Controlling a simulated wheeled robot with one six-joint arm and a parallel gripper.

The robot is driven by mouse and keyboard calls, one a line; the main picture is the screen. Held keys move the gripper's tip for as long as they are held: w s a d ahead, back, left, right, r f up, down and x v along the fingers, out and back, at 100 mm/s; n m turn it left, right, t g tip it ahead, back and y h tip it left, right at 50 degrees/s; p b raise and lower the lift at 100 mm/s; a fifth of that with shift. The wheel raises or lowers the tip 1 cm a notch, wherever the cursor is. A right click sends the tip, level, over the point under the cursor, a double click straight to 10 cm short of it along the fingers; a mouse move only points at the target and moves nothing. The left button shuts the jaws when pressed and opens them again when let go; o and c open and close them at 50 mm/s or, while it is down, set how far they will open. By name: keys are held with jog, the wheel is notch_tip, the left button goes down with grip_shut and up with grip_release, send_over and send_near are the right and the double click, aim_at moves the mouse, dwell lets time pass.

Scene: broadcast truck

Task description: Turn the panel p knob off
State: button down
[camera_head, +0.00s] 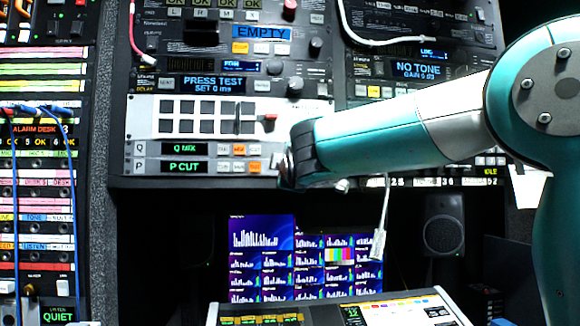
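The panel P row (143,166) is the lower row of the white-fronted unit at the centre left. Its green display (184,166) reads "P CUT", with several small buttons (239,167) to the right; the rightmost is lit orange. The panel Q row (184,149), reading "Q MIX", is directly above. My gripper (285,168) is at the dark end of my arm, in front of or beside that end.
A pale cable (382,220) hangs below the rack. Monitors (300,252) and a console (340,309) sit lower. The space just below the rack is dark.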

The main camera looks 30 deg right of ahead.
jog(key=shift+f+n, duration=0.1)
jog(key=shift+n, duration=0.2)
jog(key=c, duration=1)
grip_release()
jog(key=b+v, duration=1.5)
jog(key=v, duration=0.2)
jog(key=shift+s, duration=0.15)
